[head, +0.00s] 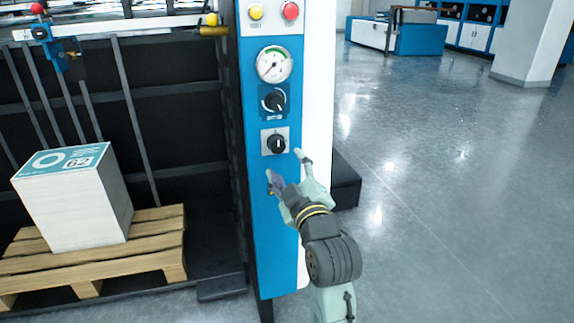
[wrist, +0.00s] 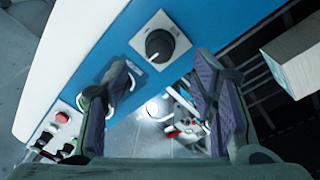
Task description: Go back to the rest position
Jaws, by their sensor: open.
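My gripper (head: 285,165) is open and empty in the head view, in front of the blue control panel (head: 270,225). Its fingertips are just below and beside the lower black rotary knob (head: 276,144) on its light square plate. In the wrist view my gripper (wrist: 160,85) shows two spread fingers with nothing between them. The black knob (wrist: 160,45) is above and between the fingertips there. I cannot tell whether a finger touches the panel.
A dial gauge (head: 273,64), another knob (head: 274,101), a yellow button (head: 255,12) and a red button (head: 290,10) are higher on the panel. A paper stack (head: 85,210) sits on a wooden pallet (head: 150,255) at left. The floor (head: 450,180) at right is clear.

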